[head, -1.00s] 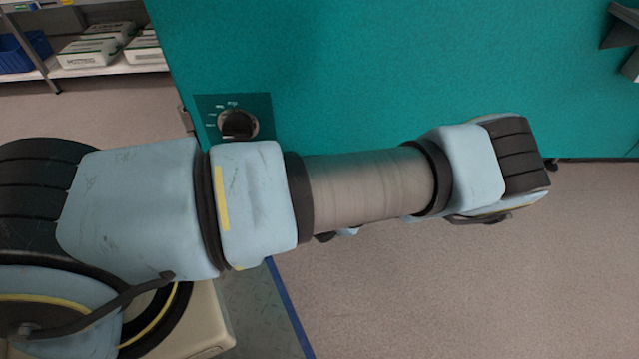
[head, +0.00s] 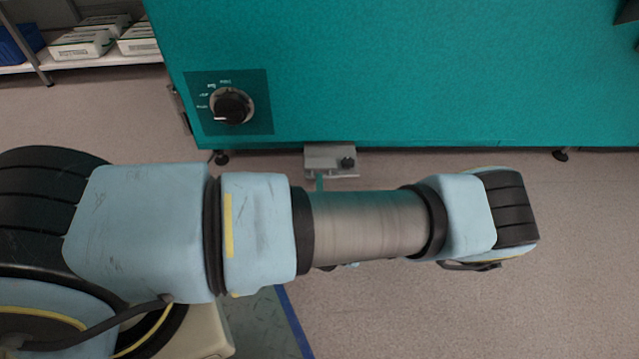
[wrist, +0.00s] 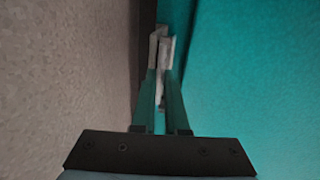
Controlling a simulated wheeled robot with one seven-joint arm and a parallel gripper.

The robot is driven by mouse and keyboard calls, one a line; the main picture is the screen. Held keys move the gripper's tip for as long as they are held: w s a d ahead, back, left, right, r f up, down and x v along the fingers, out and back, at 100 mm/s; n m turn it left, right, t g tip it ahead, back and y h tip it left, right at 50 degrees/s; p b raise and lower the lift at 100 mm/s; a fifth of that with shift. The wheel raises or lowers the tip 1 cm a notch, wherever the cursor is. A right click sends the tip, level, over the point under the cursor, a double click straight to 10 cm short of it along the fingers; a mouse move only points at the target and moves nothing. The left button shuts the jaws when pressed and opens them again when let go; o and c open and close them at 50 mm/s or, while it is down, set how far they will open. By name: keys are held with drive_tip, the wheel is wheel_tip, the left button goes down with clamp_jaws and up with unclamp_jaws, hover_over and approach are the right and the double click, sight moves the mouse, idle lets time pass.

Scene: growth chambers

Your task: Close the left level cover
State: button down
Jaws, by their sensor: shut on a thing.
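My gripper (wrist: 160,75) shows in the wrist view with two teal fingers that draw together on a pale grey piece (wrist: 167,52) close to the teal cabinet. In the head view a small grey fitting (head: 330,152) with a black knob sits at the cabinet's bottom edge, just beyond my arm. A thin teal strip (head: 319,182) runs from it toward my arm. This fitting may be the left level cover, but I cannot tell for sure. My arm hides most of the gripper in the head view.
The teal cabinet (head: 420,75) fills the back, with a dial (head: 232,105) on a dark panel at its left. Feet show under it, one at the right (head: 560,154). A shelf with boxes (head: 82,43) stands at far left. The floor at front right is clear.

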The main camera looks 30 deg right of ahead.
drive_tip(key=shift+s+f, duration=0.2)
drive_tip(key=shift+f, duration=0.6)
drive_tip(key=c, duration=0.9)
unclamp_jaws()
drive_tip(key=shift+c, duration=0.2)
drive_tip(key=shift+r, duration=0.15)
drive_tip(key=shift+w+r, duration=0.1)
drive_tip(key=p+v, duration=0.3)
drive_tip(key=v, duration=0.7)
drive_tip(key=shift+s+a+r+p, duration=0.2)
drive_tip(key=shift+s+p, duration=0.1)
drive_tip(key=shift+s, duration=0.05)
